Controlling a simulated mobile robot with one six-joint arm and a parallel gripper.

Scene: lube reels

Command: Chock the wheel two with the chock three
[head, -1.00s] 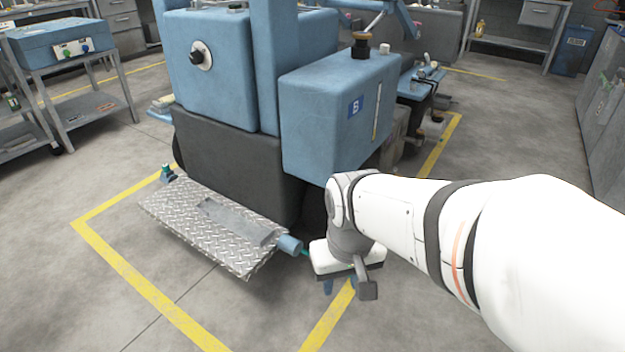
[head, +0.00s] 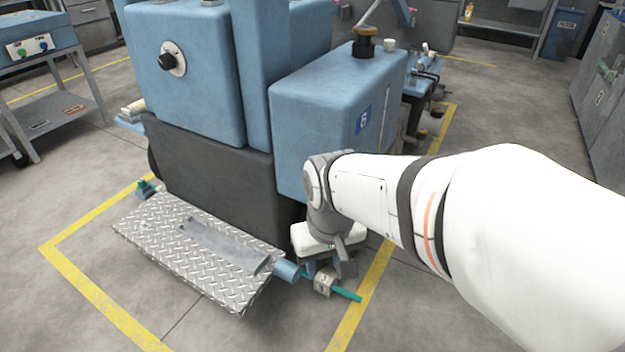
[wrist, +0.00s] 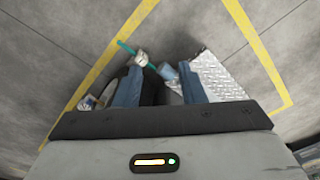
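A small beige block (head: 324,284) with a dark mark too small to read sits on a teal rod (head: 346,294) beside the blue cylinder at the step's right end. It may be a chock; I cannot confirm its number. It also shows in the wrist view (wrist: 141,58), ahead of my fingertips. My gripper (head: 325,268) points down just behind the block, close to the machine's lower right side. In the wrist view its two blue fingers (wrist: 163,88) are apart, with nothing clearly held. A dark rounded shape by the left finger (wrist: 116,86) may be a wheel. My arm hides much of that side.
The blue machine (head: 195,75) stands over a dark base (head: 215,170). A diamond-plate step (head: 185,245) juts out in front. A smaller block with a teal top (head: 146,188) lies at the step's left end. Yellow floor lines (head: 90,290) surround it; grey floor in front is clear.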

